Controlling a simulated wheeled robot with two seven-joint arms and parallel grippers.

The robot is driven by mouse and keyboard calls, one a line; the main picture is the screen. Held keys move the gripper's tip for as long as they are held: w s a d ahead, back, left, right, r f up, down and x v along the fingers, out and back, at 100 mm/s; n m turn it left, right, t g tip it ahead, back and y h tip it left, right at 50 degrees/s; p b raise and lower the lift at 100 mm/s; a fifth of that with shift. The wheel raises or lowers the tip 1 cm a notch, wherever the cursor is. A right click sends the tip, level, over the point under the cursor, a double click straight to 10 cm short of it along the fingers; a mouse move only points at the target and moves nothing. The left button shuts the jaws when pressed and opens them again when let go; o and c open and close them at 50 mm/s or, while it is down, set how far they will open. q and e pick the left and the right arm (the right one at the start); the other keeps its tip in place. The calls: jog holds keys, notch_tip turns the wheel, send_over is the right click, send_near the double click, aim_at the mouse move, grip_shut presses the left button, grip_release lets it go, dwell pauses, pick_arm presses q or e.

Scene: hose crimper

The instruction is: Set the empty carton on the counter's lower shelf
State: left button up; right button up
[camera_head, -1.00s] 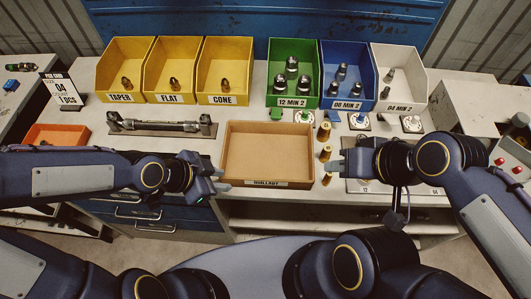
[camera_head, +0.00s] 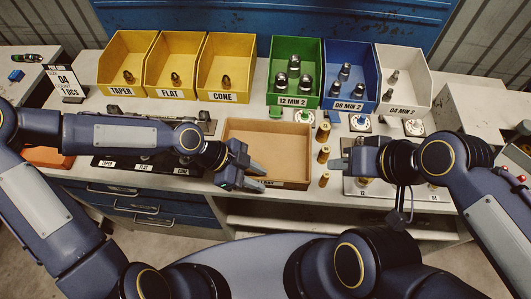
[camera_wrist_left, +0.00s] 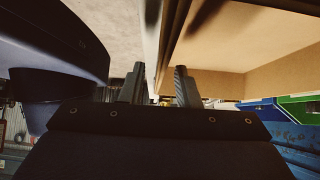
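The empty carton (camera_head: 268,142), a shallow tan open box, sits on the counter (camera_head: 225,92) near its front edge. My left gripper (camera_head: 262,178) is open at the carton's front left corner and hides part of its front wall and label. In the left wrist view its two fingers (camera_wrist_left: 161,88) stand apart, with a carton wall running up between and beyond them; contact cannot be told. My right gripper (camera_head: 338,166) is just right of the carton by the brass fittings; its finger gap is unclear. The lower shelf (camera_head: 310,221) shows under the counter, right of the drawers.
Yellow bins (camera_head: 173,67), a green bin (camera_head: 295,74), a blue bin (camera_head: 349,77) and a white bin (camera_head: 401,82) line the back. Brass fittings (camera_head: 323,153) stand close to the carton's right side. Blue drawers (camera_head: 150,207) lie below left. The visible shelf looks clear.

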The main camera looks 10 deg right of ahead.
aim_at(267, 181)
pick_arm(q)
jog(key=x, duration=0.3)
jog(key=shift+d+f, duration=0.15)
jog(key=shift+d, duration=0.15)
grip_shut()
